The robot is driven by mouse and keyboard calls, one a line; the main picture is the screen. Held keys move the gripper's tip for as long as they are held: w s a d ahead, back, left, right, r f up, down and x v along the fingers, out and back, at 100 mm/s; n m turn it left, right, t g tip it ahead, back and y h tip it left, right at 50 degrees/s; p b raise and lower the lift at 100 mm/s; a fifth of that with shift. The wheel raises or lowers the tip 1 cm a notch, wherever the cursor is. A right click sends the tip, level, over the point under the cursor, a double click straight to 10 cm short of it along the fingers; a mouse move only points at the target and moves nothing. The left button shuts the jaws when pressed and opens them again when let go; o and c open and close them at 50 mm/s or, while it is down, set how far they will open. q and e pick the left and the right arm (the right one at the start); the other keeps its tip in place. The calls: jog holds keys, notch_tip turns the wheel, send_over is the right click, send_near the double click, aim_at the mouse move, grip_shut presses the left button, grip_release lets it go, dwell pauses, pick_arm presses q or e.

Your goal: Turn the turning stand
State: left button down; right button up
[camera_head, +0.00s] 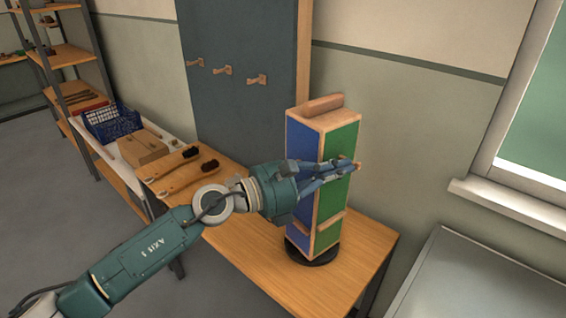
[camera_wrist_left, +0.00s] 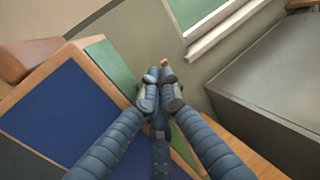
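The turning stand (camera_head: 338,190) is a tall wood-framed block with blue and green faces, upright on a black round base (camera_head: 313,252) on a wooden table. In the left wrist view its blue face (camera_wrist_left: 70,115) fills the left side. My left gripper (camera_head: 348,167) reaches across the stand at mid-height, in front of the green face. Its fingers are drawn together at the tips in the left wrist view (camera_wrist_left: 161,88). A small wooden piece (camera_wrist_left: 165,63) shows just beyond the tips; I cannot tell whether they grip it. My right gripper is out of view.
Two wooden brushes with dark bristles (camera_head: 190,170) lie at the table's left end. A blue basket (camera_head: 112,122) and a cardboard-coloured box (camera_head: 143,148) stand behind. A grey surface (camera_head: 480,280) lies at the right. The table front (camera_head: 290,285) is clear.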

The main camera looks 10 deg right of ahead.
pick_arm(q)
jog(key=shift+x, duration=0.95)
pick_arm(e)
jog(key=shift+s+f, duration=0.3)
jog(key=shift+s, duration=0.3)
pick_arm(q)
jog(key=shift+s, duration=0.1)
jog(key=shift+a+b, duration=0.1)
jog(key=shift+b, duration=0.25)
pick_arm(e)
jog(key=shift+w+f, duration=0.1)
